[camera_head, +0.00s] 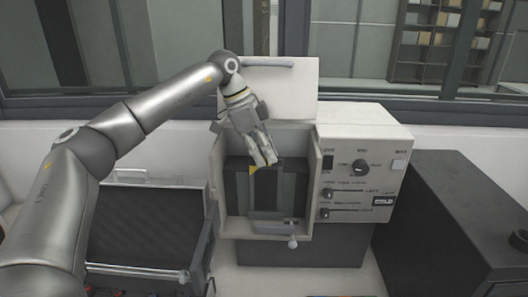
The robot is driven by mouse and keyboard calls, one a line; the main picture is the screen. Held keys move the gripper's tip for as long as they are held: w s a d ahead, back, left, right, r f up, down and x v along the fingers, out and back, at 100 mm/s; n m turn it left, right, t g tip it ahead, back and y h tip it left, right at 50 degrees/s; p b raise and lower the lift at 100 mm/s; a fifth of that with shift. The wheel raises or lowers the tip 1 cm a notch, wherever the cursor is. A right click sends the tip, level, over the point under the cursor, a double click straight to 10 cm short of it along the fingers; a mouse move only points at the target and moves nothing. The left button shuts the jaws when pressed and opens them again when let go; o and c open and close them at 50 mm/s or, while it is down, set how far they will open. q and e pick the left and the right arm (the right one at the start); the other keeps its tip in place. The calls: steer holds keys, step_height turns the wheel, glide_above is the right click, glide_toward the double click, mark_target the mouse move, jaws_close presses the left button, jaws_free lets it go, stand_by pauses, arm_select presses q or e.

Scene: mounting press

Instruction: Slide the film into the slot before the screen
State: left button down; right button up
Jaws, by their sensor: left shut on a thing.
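My left gripper (268,161) reaches down from the upper left into the open front of the press (347,127). Its fingers are shut at the top of a dark, flat, upright piece (264,188), which appears to be the film. My right gripper is not in view.
A raised white lid (290,82) with a handle stands behind the gripper. A knob-and-lever panel (362,172) is at the right of the chamber. A dark tray (140,235) is at the left, and a dark cabinet (450,215) at the right.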

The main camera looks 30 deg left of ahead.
arm_select(q)
steer(key=shift+f+b, duration=0.5)
steer(key=shift+f, duration=0.35)
steer(key=c, duration=1.4)
jaws_free()
steer(key=shift+o, duration=0.2)
steer(key=shift+r, duration=0.1)
steer(key=v, duration=1.1)
steer(key=shift+a+r, duration=0.2)
steer(key=shift+r, duration=0.15)
